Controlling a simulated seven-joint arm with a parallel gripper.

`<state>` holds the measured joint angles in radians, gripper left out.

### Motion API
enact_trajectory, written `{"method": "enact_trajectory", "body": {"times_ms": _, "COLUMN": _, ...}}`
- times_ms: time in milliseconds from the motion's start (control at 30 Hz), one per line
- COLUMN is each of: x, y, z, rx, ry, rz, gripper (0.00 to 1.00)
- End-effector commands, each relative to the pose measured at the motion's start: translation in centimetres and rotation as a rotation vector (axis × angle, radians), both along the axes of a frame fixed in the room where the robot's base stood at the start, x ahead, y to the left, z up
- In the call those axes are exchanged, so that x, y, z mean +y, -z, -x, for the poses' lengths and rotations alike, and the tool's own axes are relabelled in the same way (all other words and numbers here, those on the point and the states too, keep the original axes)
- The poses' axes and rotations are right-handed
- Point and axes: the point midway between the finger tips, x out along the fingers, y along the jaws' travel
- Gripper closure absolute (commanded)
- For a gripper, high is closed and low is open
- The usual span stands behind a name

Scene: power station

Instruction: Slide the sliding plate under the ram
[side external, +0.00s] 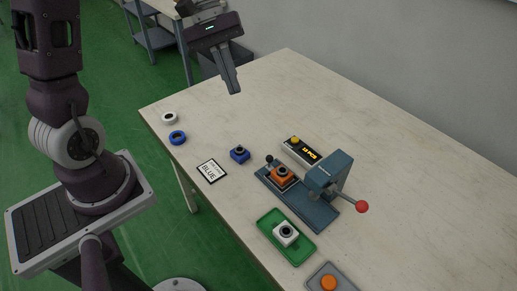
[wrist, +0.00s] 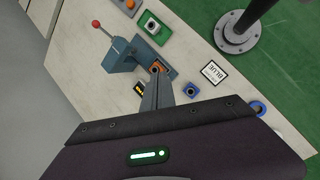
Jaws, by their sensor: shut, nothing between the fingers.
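The press (side external: 330,172) is blue-grey, with a red-ball lever (side external: 362,207) at its right. Its ram head overhangs a long base (side external: 311,212). The sliding plate (side external: 272,172) is at the left end of this base, beside the ram rather than under it. It has an upright black knob (side external: 269,159) and carries an orange block (side external: 284,176) with a dark round part on top. The orange block also shows in the wrist view (wrist: 159,68), partly behind my fingers. My gripper (side external: 236,92) is shut and empty, high above the table's back left, well apart from the plate.
A counter box (side external: 300,151) with a yellow button stands behind the plate. A blue block (side external: 240,154) and a BLUE card (side external: 211,171) lie left. A green tray (side external: 296,253) holds a white block (side external: 286,232) in front. Blue (side external: 177,138) and white (side external: 169,118) rings lie far left.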

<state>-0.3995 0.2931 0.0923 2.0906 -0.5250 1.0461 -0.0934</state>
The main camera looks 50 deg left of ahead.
Motion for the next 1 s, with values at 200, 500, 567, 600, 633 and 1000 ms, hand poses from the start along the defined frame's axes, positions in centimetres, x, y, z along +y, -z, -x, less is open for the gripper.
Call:
{"method": "enact_trajectory", "body": {"times_ms": 200, "x": 6.4, "y": 10.0, "z": -4.3, "rx": 0.232, "ry": -0.387, "rz": 0.252, "gripper": 1.0}}
{"method": "enact_trajectory", "body": {"times_ms": 500, "x": 10.9, "y": 19.4, "z": -4.6, "rx": 0.383, "ry": -0.682, "rz": 0.435, "gripper": 1.0}}
{"method": "enact_trajectory", "body": {"times_ms": 567, "x": 11.1, "y": 19.8, "z": -4.5, "rx": 0.389, "ry": -0.697, "rz": 0.444, "gripper": 1.0}}
{"method": "enact_trajectory", "body": {"times_ms": 600, "x": 11.1, "y": 19.9, "z": -4.5, "rx": 0.391, "ry": -0.7, "rz": 0.446, "gripper": 1.0}}
{"method": "enact_trajectory", "body": {"times_ms": 633, "x": 11.1, "y": 20.0, "z": -4.5, "rx": 0.392, "ry": -0.701, "rz": 0.446, "gripper": 1.0}}
{"method": "enact_trajectory", "body": {"times_ms": 1000, "x": 10.1, "y": 20.7, "z": -4.7, "rx": 0.392, "ry": -0.696, "rz": 0.446, "gripper": 1.0}}
